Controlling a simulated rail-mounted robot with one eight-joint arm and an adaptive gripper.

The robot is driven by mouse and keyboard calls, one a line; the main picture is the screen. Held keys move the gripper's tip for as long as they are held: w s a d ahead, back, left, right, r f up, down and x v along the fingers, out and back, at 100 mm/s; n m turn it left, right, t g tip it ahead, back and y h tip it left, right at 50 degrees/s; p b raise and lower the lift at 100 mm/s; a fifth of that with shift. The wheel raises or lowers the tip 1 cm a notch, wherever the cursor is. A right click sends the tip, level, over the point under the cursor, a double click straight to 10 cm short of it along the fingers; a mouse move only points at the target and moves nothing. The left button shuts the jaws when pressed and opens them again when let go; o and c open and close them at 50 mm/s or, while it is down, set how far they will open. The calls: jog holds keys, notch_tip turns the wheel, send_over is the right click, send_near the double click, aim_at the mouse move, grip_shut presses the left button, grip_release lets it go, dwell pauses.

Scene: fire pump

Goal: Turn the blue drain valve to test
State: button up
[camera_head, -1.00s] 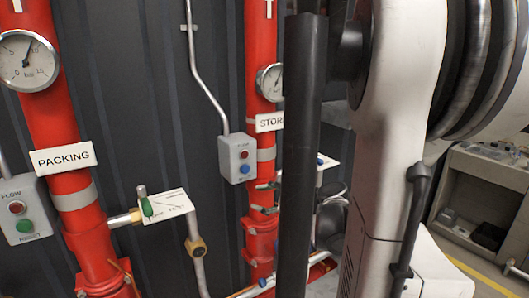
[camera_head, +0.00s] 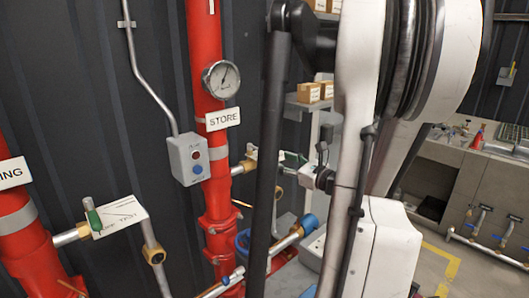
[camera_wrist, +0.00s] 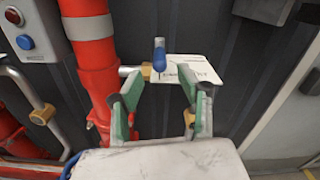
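The blue drain valve handle (camera_wrist: 158,55) stands upright in the wrist view, at the left end of a white label plate (camera_wrist: 188,70). The valve's brass stub joins the red pipe (camera_wrist: 90,45) on the left. My gripper (camera_wrist: 162,90) is open and empty. Its two green-padded fingers point towards the valve, and the handle shows beyond and between them, apparently untouched. In the head view the STORE pipe (camera_head: 207,110) carries this valve's stub (camera_head: 243,168), and my gripper (camera_head: 296,160) shows to its right. My black arm link hides part of the valve there.
A grey box with red and blue buttons (camera_head: 189,158) hangs left of the STORE pipe. A green-handled valve (camera_head: 93,216) is on the pipe further left. A blue cap (camera_head: 309,223) sits on piping below. A bench (camera_head: 470,170) stands at the right.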

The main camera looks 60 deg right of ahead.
aim_at(261, 151)
jog(key=p+x, duration=0.1)
jog(key=x, duration=0.8)
jog(key=shift+w, duration=0.25)
grip_shut()
